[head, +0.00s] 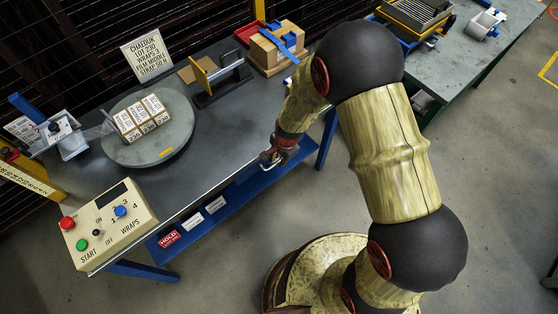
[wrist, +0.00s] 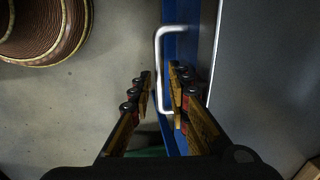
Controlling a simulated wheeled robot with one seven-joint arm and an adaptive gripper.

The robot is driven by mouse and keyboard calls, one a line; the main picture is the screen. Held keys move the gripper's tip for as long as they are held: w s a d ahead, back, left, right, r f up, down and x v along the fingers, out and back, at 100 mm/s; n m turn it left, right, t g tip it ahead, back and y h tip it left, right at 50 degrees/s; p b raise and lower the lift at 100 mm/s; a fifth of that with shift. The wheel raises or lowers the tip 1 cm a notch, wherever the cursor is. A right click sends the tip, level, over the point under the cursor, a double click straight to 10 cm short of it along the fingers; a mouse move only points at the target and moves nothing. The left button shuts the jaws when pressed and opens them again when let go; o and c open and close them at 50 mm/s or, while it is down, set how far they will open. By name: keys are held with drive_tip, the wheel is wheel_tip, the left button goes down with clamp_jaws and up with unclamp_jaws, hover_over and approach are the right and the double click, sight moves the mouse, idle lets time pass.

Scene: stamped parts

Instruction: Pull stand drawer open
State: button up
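The stand drawer shows in the wrist view as a blue front (wrist: 182,40) beside the grey table top. A pale metal C-shaped handle (wrist: 158,60) stands out from it. My gripper (wrist: 160,76) is open, with one finger on each side of the handle's long bar near its lower end. The right finger overlaps the space between bar and blue front. A gap shows between the left finger and the bar; contact on the right is unclear. In the head view my gripper (head: 270,158) is at the table's front edge, and the handle there is hard to make out.
The grey table (head: 225,130) carries a round turntable (head: 180,145) with boxes, a control box (head: 105,225) and a strapped carton (head: 275,48). A blue ledge (head: 235,193) with labels runs below the front edge. Bare floor (wrist: 70,110) lies left of the handle in the wrist view.

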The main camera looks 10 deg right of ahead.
drive_tip(key=shift+c, duration=1.3)
clamp_jaws()
